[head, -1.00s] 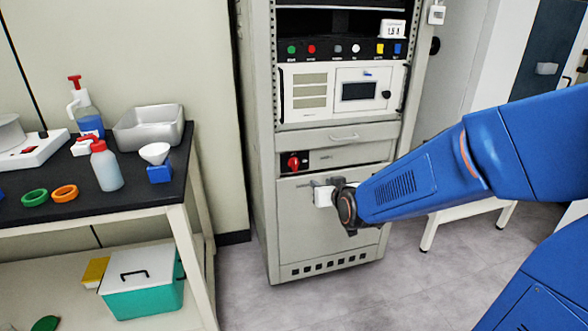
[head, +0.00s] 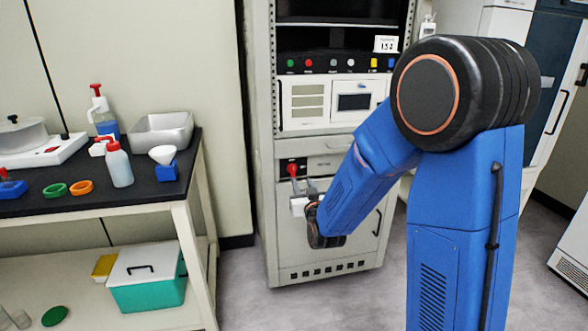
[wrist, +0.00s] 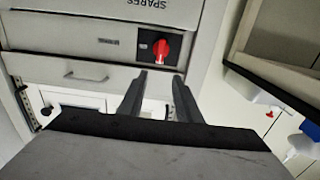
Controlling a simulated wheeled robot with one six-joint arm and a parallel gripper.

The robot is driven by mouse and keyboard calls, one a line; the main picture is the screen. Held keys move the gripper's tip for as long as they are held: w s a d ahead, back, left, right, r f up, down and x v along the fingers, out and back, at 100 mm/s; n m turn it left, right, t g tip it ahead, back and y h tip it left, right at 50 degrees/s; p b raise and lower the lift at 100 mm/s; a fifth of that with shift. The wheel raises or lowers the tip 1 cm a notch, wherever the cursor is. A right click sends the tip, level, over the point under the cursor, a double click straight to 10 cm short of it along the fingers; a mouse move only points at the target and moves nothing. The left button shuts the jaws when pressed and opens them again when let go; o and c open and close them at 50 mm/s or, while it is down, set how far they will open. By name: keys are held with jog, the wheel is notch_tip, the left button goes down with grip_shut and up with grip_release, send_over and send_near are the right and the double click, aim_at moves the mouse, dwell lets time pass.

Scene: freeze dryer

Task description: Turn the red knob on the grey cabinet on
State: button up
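The red knob (head: 292,169) sits on a black plate on the front of the grey cabinet (head: 259,200), below a drawer with a handle. The knob also shows in the wrist view (wrist: 160,48), where the picture is upside down. My gripper (head: 303,183) is just below and slightly right of the knob in the head view. In the wrist view my gripper (wrist: 160,74) has its two dark fingers apart with nothing between them. The knob lies beyond the fingertips, roughly in line with the gap. I cannot tell how far off it is.
A black-topped bench (head: 95,206) with bottles, rings and a metal tray (head: 160,133) stands at left. A teal box (head: 147,292) sits on its lower shelf. The cabinet's handled drawer (head: 330,144) is close to the knob. Floor is clear between bench and cabinet.

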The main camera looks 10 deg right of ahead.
aim_at(294, 166)
jog(key=w, duration=1.2)
jog(key=shift+w, duration=0.4)
grip_shut()
jog(key=shift+f, duration=0.1)
